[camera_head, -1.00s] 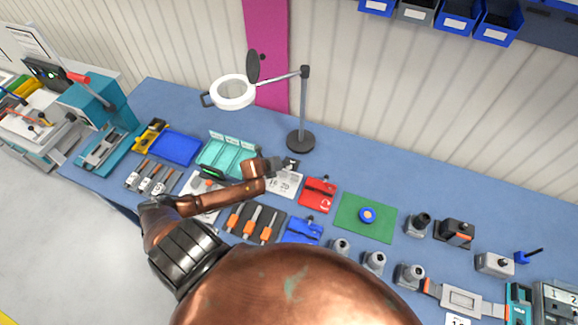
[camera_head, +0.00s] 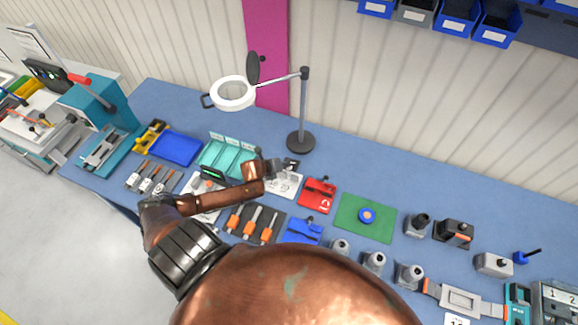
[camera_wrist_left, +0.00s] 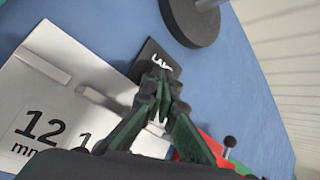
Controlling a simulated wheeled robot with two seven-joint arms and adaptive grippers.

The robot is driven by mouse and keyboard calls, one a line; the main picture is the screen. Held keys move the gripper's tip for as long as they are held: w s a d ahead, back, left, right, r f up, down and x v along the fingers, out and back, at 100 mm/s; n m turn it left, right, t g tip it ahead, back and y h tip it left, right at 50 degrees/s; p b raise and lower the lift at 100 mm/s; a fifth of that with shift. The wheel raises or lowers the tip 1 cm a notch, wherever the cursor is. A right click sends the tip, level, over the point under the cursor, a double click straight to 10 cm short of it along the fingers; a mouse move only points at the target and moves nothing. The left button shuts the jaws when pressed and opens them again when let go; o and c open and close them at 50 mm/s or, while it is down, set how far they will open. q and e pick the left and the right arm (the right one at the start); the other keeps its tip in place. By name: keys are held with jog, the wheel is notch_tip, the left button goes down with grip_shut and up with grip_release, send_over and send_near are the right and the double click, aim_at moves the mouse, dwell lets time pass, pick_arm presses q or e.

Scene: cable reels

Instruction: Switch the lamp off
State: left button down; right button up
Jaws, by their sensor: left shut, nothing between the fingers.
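The magnifier lamp stands at the back of the blue bench, with a white ring head (camera_head: 233,93) on an arm and a round dark base (camera_head: 301,142). The base also shows at the top of the left wrist view (camera_wrist_left: 190,20). Its ring looks white; I cannot tell surely whether it is lit. A small black switch box (camera_head: 292,162) lies in front of the base. In the left wrist view the box (camera_wrist_left: 150,58) bears partly hidden white lettering. My left gripper (camera_head: 284,166) is shut and empty, its fingertips (camera_wrist_left: 162,82) over the box's near part; contact is unclear. My right gripper is out of view.
Bench space right of the lamp base is clear.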

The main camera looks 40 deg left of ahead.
pick_arm(q)
notch_tip(320, 180, up, 6)
jog(key=p, duration=0.6)
jog(key=shift+r, duration=0.1)
jog(key=shift+s+a, duration=0.1)
